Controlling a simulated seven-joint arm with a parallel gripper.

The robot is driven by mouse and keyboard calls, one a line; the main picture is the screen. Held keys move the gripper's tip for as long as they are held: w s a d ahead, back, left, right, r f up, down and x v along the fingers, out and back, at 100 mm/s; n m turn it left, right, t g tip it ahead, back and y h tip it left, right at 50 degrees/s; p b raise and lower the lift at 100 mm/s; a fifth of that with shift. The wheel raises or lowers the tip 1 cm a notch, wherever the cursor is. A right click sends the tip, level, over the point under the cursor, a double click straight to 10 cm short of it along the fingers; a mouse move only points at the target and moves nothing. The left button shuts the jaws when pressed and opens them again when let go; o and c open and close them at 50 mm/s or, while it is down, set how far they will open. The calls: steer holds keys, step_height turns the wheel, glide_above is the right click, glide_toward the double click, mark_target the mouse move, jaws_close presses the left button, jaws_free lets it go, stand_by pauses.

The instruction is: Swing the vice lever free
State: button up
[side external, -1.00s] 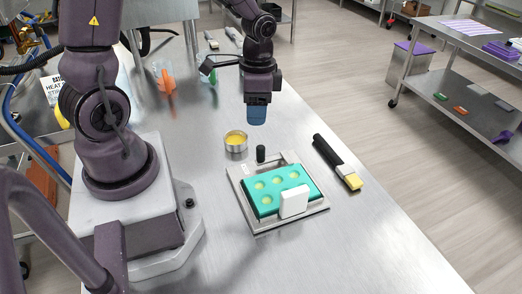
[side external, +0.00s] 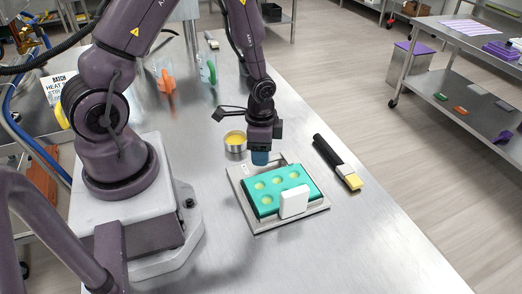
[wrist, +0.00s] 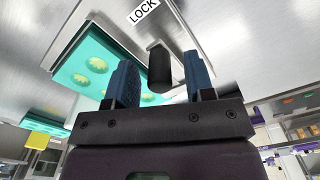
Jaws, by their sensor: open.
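The vice (side external: 262,226) is a grey metal frame flat on the steel table, holding a teal mould (side external: 266,206) with round yellowish cavities. A white block (side external: 294,202) stands at its near edge. The lever's black knob (wrist: 159,68) shows in the wrist view between my blue fingers, with a gap on each side. The lever is mostly hidden behind my gripper in the side view. My gripper (side external: 260,158) is open and low over the vice's far edge; it also shows in the wrist view (wrist: 159,80). A LOCK label (wrist: 143,11) is on metal beside the knob.
A metal cup of yellow liquid (side external: 235,141) stands close to the left of my gripper. A brush with a black handle (side external: 328,153) lies right of the vice. The table in front of the vice is clear.

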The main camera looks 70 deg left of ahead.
steer(key=shift+f, duration=0.25)
jaws_close()
